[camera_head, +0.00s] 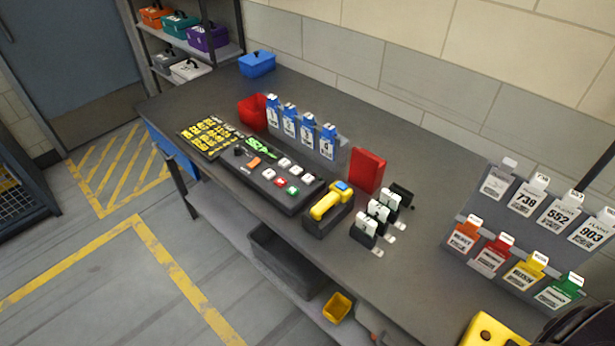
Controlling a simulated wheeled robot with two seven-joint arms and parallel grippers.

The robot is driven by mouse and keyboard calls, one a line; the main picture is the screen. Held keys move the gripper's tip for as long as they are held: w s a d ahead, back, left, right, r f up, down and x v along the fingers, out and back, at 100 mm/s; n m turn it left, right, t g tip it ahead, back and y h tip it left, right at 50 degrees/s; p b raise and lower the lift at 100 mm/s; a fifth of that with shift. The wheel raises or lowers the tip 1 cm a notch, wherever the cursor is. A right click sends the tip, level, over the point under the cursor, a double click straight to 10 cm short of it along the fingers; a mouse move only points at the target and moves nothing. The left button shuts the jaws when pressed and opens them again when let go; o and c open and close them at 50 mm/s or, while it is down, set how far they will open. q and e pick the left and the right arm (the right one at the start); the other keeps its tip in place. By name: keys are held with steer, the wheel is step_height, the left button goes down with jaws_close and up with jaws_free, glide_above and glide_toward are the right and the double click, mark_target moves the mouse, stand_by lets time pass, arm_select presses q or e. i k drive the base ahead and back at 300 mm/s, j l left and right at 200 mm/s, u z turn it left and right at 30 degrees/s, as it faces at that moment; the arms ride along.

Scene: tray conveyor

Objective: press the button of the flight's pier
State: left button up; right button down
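A dark control console (272,203) lies on the grey workbench. It carries several small white, red and green buttons (281,182), an orange piece (253,162) and a bright green piece (261,148). Any labels beside the buttons are too small to read. A black panel with yellow markings (209,136) joins its left end. Blue-topped cards (290,122) stand in a grey holder behind the console; their print is too small to read surely. Neither gripper can be made out.
A yellow scanner (328,201) in a dark cradle, a red box (367,169), black-and-white holders (377,216) and a red bin (253,112) stand near the console. A tag rack (518,257) stands at right. A yellow thing (486,331) and a dark form fill the lower right corner.

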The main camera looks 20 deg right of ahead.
mark_target(309, 179)
steer(key=z, duration=0.3)
steer(key=i+j+z, duration=0.15)
steer(key=j+z, duration=0.2)
steer(key=z, duration=0.15)
steer(key=i+j+z, duration=0.1)
steer(key=j+z, duration=0.35)
steer(key=i+j+z, duration=0.1)
steer(key=j, duration=0.65)
steer(key=i+j+z, duration=0.15)
steer(key=j, duration=0.6)
steer(key=k, duration=0.1)
